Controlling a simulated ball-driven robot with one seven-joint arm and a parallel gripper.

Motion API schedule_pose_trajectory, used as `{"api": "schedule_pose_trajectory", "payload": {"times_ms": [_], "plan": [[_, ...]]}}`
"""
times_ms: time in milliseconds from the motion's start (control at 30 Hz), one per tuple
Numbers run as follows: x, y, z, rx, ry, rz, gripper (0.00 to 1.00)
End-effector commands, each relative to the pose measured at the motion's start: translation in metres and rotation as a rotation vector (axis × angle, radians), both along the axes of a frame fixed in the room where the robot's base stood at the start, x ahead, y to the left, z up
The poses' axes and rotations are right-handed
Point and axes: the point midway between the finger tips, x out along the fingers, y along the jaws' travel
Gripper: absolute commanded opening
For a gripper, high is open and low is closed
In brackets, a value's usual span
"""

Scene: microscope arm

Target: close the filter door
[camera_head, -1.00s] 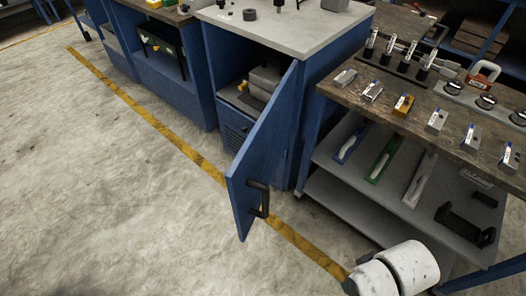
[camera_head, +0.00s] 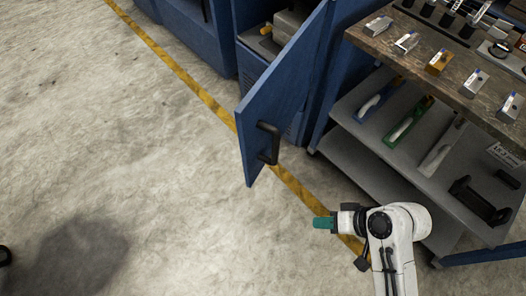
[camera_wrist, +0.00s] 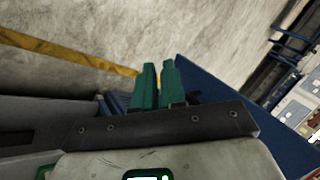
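The filter door (camera_head: 285,90) is a blue panel with a black bar handle (camera_head: 268,143). It stands swung wide open from the blue cabinet (camera_head: 345,35), its free edge out over the floor. My gripper (camera_head: 321,222) has green fingers and is below and right of the handle in the head view, apart from it. In the wrist view the green fingers (camera_wrist: 160,83) lie side by side with only a thin gap and nothing seen between them. A blue panel (camera_wrist: 235,110), likely the door, shows to their right. The handle cannot be made out there.
A workbench (camera_head: 450,85) with small parts stands right of the cabinet, with grey lower shelves (camera_head: 370,160) near my arm. A yellow line (camera_head: 190,85) runs along the floor. The concrete floor (camera_head: 130,150) left of the door is clear.

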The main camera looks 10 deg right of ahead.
Motion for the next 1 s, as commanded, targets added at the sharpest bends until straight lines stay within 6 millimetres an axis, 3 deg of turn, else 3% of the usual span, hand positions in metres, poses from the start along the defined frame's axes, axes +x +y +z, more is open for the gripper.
{"api": "schedule_pose_trajectory", "payload": {"times_ms": [67, 200, 333, 500, 767, 1000], "plan": [[0.022, 0.013, -0.009, 0.157, -0.049, -0.052, 0.02], [0.058, 0.029, 0.000, 0.441, -0.133, -0.150, 0.00], [0.086, 0.030, 0.018, 0.674, -0.198, -0.238, 0.00], [0.107, 0.024, 0.040, 0.875, -0.252, -0.313, 0.00], [0.119, 0.028, 0.049, 0.940, -0.268, -0.334, 0.00], [0.146, 0.061, 0.050, 0.939, -0.266, -0.331, 0.00]]}}
